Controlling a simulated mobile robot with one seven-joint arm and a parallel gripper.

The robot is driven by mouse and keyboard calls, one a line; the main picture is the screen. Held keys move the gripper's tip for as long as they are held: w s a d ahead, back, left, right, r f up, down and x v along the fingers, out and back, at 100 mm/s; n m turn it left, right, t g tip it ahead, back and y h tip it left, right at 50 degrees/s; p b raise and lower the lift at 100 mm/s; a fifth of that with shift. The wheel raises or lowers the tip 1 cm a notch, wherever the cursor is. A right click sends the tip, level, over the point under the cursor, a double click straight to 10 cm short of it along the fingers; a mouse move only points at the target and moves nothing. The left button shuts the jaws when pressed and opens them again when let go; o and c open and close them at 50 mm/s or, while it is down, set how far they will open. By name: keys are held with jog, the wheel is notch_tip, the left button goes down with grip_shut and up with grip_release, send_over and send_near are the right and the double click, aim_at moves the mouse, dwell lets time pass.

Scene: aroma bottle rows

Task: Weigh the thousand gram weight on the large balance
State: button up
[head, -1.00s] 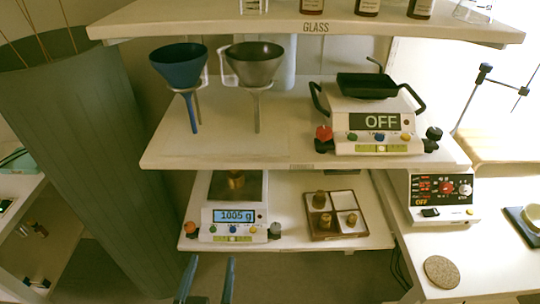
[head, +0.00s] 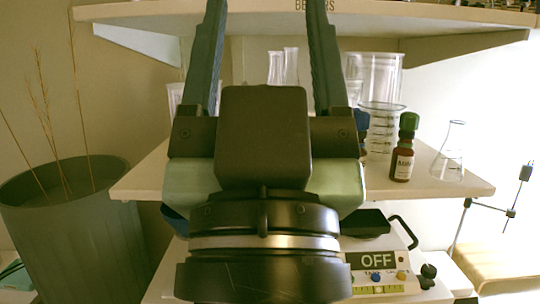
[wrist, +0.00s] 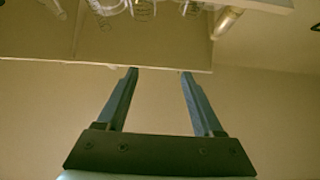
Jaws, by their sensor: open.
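The large balance (head: 376,262) is at the lower right in the head view. Its display reads OFF, and a black pan (head: 366,222) sits on top. My gripper and wrist hide its left part. My gripper (head: 265,6) fills the middle of the head view, its two blue-grey fingers spread apart and pointing up. In the wrist view the gripper (wrist: 159,73) is open, with nothing between the fingers. The thousand gram weight is not visible now. The smaller balance and its pan are also out of view.
A shelf (head: 430,183) with glassware, a brown bottle (head: 403,150) and a conical flask (head: 449,148) stands behind my gripper. Another shelf (head: 440,18) is above. A metal stand (head: 511,212) is at right, and a green bin (head: 75,235) is at left.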

jog(key=shift+s+d+r, duration=0.1)
jog(key=shift+s+r, duration=0.4)
jog(key=shift+r, duration=0.15)
jog(key=shift+f, duration=0.15)
